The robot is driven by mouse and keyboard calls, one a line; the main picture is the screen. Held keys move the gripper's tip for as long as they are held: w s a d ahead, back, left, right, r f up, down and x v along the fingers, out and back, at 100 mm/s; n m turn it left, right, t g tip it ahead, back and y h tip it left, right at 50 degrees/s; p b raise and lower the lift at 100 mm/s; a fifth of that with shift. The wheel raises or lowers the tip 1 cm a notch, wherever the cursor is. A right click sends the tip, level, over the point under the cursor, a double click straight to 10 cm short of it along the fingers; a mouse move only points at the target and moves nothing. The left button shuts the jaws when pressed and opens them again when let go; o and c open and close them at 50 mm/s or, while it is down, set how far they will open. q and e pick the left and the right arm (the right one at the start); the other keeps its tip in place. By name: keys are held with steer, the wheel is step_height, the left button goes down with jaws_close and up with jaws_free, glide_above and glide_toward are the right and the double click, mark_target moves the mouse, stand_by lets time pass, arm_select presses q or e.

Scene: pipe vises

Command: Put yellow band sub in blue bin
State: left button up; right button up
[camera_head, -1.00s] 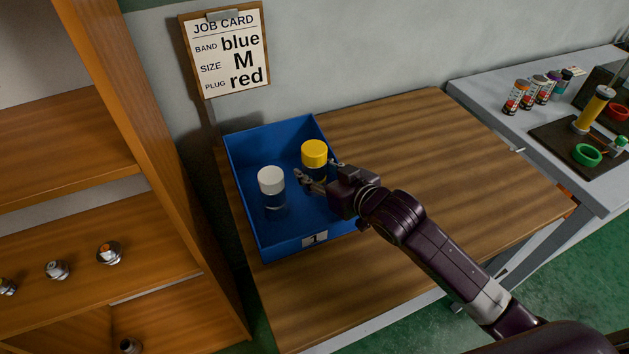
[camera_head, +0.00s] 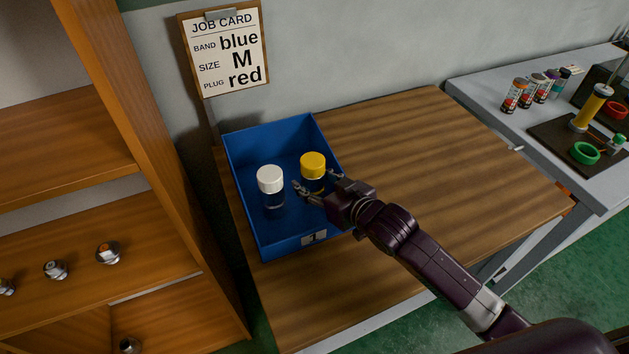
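The blue bin (camera_head: 262,219) stands on the wooden table against the wall, with a number label on its front. A yellow-topped cylinder, the yellow band sub (camera_head: 312,163), is upright inside the bin's outline, its lower part dark and partly hidden. My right gripper (camera_head: 314,180) reaches in from the right over the bin's edge. Whether the sub touches the bin floor is unclear. A white-topped cylinder (camera_head: 270,180) stands to its left in the bin. My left gripper is not in view.
The wooden table (camera_head: 440,140) is clear right of the bin. A job card (camera_head: 226,52) reads blue, M, red. Wooden shelves (camera_head: 60,225) with several metal fittings stand left. A grey bench (camera_head: 490,98) at right holds several small bottles (camera_head: 528,92) and a dark mat.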

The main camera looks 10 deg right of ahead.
steer(key=shift+r, duration=0.2)
steer(key=shift+s+d, duration=0.1)
steer(key=shift+s, duration=0.15)
steer(key=b+v, duration=0.1)
steer(key=v, duration=1)
steer(key=shift+s+r, duration=0.15)
steer(key=shift+s, duration=0.05)
